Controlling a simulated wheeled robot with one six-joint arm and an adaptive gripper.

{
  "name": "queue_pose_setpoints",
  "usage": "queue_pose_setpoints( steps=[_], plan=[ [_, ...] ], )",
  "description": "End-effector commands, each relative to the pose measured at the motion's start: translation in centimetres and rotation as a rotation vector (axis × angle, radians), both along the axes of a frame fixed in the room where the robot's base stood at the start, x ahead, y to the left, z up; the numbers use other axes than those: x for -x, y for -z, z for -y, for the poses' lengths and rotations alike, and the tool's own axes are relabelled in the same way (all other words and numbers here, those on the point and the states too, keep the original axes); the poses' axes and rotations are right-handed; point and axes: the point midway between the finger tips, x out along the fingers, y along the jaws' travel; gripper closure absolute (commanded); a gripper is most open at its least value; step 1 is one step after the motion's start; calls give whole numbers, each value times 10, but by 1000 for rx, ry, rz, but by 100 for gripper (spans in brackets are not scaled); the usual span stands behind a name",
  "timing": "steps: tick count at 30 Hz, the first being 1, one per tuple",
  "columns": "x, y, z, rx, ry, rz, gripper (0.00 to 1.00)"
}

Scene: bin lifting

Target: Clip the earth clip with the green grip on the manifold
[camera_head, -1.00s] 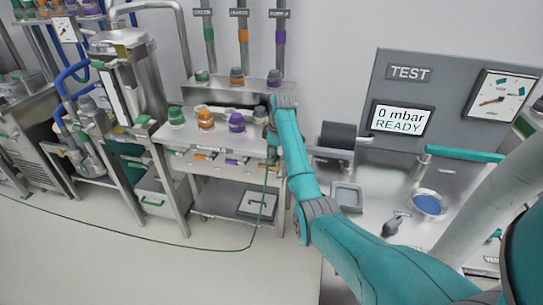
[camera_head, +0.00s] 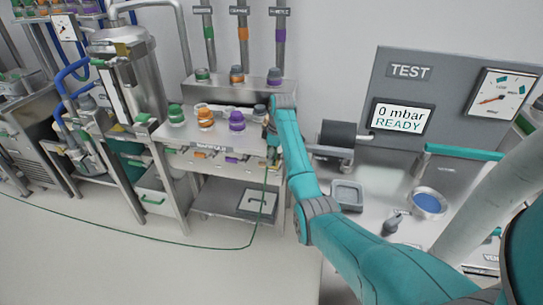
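The manifold bench (camera_head: 211,147) is a steel table with a name label on its front edge. Green, orange and purple capped fittings stand on its top. My arm reaches to its right end, with my gripper (camera_head: 271,131) pointing down there, small and partly hidden by my own wrist. A thin green cable (camera_head: 264,190) hangs from just below the gripper to the floor. A small greenish part at the cable's top may be the earth clip, but it is too small to make out. Whether the fingers are open or shut does not show.
A test panel (camera_head: 409,72) reading 0 mbar READY stands at right, behind a counter with a grey tray (camera_head: 346,195) and a blue-filled bowl (camera_head: 428,203). The green cable runs left across otherwise open floor.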

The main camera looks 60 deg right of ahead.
Motion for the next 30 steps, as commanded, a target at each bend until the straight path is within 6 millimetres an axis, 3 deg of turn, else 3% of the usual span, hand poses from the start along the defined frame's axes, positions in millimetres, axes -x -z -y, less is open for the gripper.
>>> queue_pose_setpoints(
  steps=[18, 30],
  plan=[
    [-1, -5, 2, 5, 1, 4, 37],
    [-1, -55, 2, 6, 0, 5, 37]
  ],
)
